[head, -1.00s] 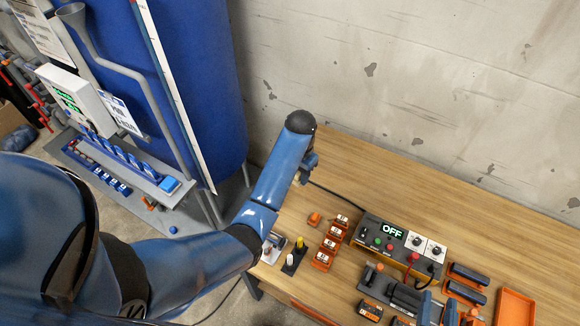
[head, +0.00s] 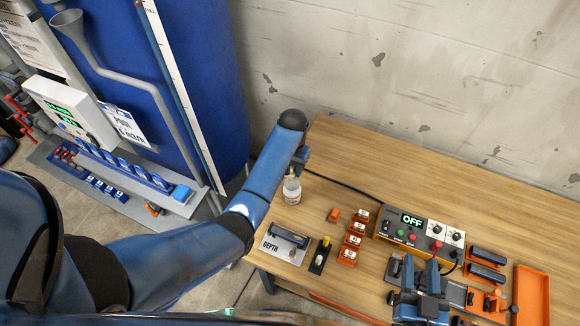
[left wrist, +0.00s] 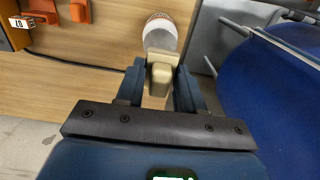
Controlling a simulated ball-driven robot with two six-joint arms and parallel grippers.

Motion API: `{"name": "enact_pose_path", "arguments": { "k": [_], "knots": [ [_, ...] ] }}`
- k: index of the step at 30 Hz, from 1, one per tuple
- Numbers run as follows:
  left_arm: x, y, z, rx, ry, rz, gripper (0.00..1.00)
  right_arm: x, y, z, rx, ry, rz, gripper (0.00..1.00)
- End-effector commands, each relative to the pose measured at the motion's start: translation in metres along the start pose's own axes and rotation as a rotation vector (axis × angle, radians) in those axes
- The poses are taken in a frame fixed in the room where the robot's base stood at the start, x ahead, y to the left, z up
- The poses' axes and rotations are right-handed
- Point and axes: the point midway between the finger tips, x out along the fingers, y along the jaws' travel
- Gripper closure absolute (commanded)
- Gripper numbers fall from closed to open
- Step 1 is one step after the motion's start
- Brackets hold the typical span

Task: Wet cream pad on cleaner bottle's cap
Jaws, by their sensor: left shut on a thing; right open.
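My left gripper (left wrist: 160,88) is shut on the cream pad (left wrist: 161,73), which sticks out past the fingertips in the left wrist view. The cleaner bottle (left wrist: 162,32) is right beyond the pad there, a pale end facing it; the pad overlaps it in the picture and I cannot tell if they touch. In the head view the bottle (head: 291,191) stands upright on the bench near its left edge, just below my left gripper (head: 300,162). The pad and the cap are not clear there. My right gripper (head: 424,300) is open at the bottom, over the front of the bench.
A dark block (head: 288,231) lies by the DEPTH card (head: 285,249). Near it are a dark holder (head: 319,257), orange blocks (head: 352,241) and the control box (head: 410,232) reading OFF. An orange tray (head: 531,292) is at right. The back of the wooden bench (head: 400,165) is clear.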

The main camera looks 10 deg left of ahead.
Motion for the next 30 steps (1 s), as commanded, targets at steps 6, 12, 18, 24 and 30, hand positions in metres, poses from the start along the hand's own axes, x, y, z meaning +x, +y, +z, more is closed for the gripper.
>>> {"name": "enact_pose_path", "arguments": {
  "k": [6,12,18,24,30],
  "knots": [
    [0.011,0.000,0.000,-0.006,0.000,0.000,0.87,0.000,0.000,0.011,0.000,0.000,0.000,0.57],
    [0.028,0.000,0.000,-0.005,0.000,0.000,0.87,0.001,0.000,0.029,0.000,0.000,0.000,0.57],
    [0.045,0.000,0.001,-0.005,0.000,0.000,0.87,0.001,0.000,0.047,0.000,0.000,0.000,0.57],
    [0.057,0.000,0.001,-0.005,0.000,0.000,0.87,0.001,0.000,0.060,0.000,0.000,0.000,0.57],
    [0.060,0.000,0.001,-0.005,0.000,0.000,0.87,0.001,0.000,0.063,0.000,0.000,0.000,0.57]
  ]
}}
